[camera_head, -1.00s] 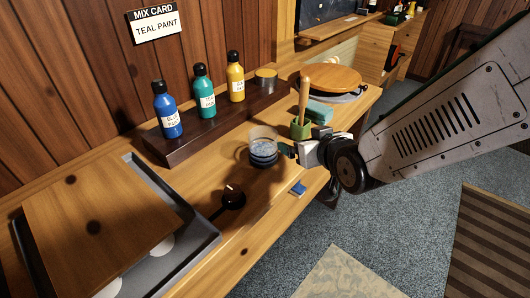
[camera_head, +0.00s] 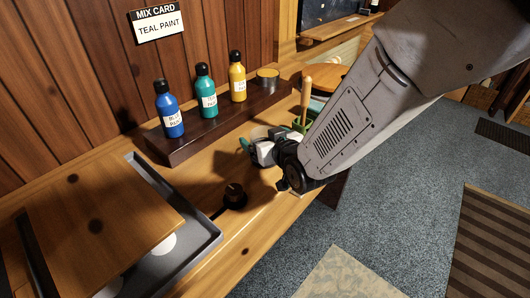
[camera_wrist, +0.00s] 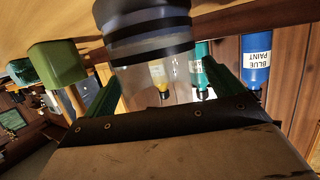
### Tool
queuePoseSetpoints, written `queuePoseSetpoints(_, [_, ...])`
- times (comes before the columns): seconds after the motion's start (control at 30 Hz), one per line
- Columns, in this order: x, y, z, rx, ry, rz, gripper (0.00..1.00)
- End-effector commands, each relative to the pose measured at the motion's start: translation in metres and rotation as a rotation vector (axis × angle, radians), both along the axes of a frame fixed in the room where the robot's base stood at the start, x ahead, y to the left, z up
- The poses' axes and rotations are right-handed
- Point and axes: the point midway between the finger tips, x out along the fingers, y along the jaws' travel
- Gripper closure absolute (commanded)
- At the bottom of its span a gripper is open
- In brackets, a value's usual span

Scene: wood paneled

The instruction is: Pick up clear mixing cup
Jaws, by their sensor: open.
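The clear mixing cup (camera_wrist: 150,42) fills the upper middle of the wrist view, which shows the scene upside down. It is see-through with dark bands near its base. My gripper (camera_wrist: 160,85) is open, with one green finger on each side of the cup; I cannot tell whether either finger touches it. In the head view my gripper (camera_head: 252,147) is low over the table and hides most of the cup. Only part of the cup's clear rim (camera_head: 259,131) shows behind it.
Blue (camera_head: 168,110), teal (camera_head: 206,92) and yellow (camera_head: 237,77) paint bottles stand on a dark riser (camera_head: 190,138) behind the cup. A green holder with a wooden stick (camera_head: 305,98) is close on the right. A dark round knob (camera_head: 234,194) is in front. A grey tray (camera_head: 205,238) lies left.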

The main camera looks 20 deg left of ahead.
Motion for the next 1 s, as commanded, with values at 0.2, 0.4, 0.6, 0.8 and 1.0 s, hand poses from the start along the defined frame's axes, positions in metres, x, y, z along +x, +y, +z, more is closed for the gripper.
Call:
queuePoseSetpoints(0.2, [0.0, 0.0, 0.0, 0.0, 0.0, 0.0, 0.18])
queuePoseSetpoints(0.4, [0.0, 0.0, 0.0, 0.0, 0.0, 0.0, 0.72])
queuePoseSetpoints(0.6, [0.0, 0.0, 0.001, 0.001, -0.001, 0.0, 0.72])
queuePoseSetpoints(0.8, [0.0, 0.0, 0.023, 0.004, -0.004, 0.0, 0.72])
queuePoseSetpoints(1.0, [0.0, 0.0, 0.064, 0.004, -0.004, 0.0, 0.72])
